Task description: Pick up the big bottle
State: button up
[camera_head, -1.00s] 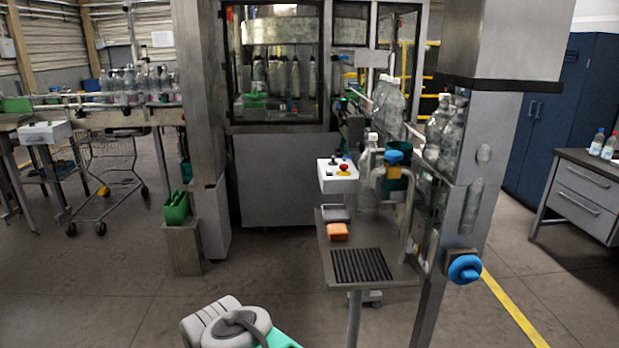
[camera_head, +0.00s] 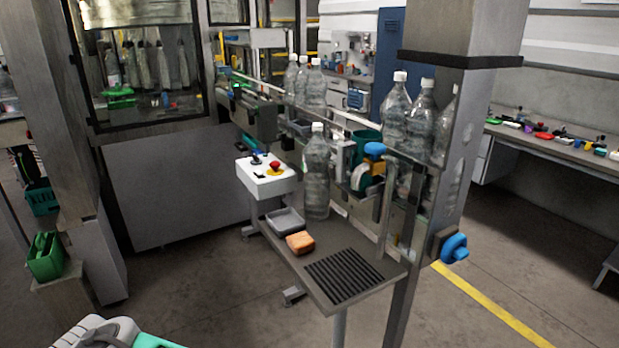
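A big clear bottle (camera_head: 317,178) with a white cap stands upright on the small metal side table (camera_head: 322,293), behind a grey tray and an orange block. Similar clear bottles with white caps stand on the conveyor behind it, some left of centre (camera_head: 314,90) and some to the right (camera_head: 395,112). The right ones are partly hidden by a metal post. A grey and teal part of my arm shows at the bottom left edge, well apart from the table. My gripper's fingers are not in view.
The grey tray (camera_head: 285,221), orange block (camera_head: 300,242) and black ribbed mat (camera_head: 345,275) share the table. A white control box (camera_head: 266,176) is at its left. A metal post with a blue knob (camera_head: 454,248) stands at its right. The floor in front is clear.

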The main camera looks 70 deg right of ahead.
aim_at(316, 155)
jog(key=z, duration=0.65)
jog(key=i, duration=1.1)
jog(key=z, duration=0.75)
